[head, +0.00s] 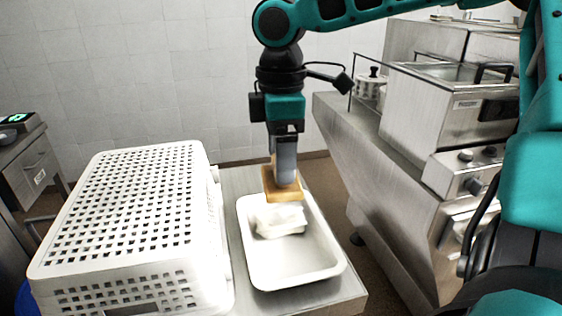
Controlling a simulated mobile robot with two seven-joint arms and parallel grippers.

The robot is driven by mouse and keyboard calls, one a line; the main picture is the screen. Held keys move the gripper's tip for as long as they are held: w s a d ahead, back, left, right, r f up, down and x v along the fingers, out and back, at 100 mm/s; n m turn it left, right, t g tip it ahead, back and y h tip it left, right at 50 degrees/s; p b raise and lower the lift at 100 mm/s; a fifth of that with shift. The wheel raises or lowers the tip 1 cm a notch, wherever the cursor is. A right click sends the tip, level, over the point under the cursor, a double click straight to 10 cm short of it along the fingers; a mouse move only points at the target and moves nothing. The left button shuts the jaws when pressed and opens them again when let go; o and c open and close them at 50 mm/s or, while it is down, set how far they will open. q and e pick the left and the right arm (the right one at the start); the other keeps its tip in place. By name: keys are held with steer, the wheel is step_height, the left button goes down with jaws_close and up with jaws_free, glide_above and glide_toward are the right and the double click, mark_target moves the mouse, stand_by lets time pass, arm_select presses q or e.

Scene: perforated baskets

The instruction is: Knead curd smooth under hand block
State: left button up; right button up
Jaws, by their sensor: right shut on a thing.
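The white curd (279,221) lies in the far half of a white rectangular tray (292,276). My right gripper (285,163) is above the tray, pointing down, shut on the hand block (282,187). The block is a tan wooden piece with a flat base. It is at the far edge of the curd, right over it; whether it touches the curd I cannot tell. The block hides part of the curd and the tray's far end. My left gripper is not in view.
A large white perforated basket (128,220), upside down or lidded, stands close left of the tray. A steel counter with a fryer-like appliance (440,108) stands to the right, across a floor gap. The near part of the tray is empty.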

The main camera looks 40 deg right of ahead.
stand_by(0.4)
steer(key=shift+f+b, duration=1)
steer(key=shift+f, duration=1.85)
steer(key=shift+f, duration=0.25)
steer(key=shift+f, duration=0.3)
steer(key=shift+s, duration=0.1)
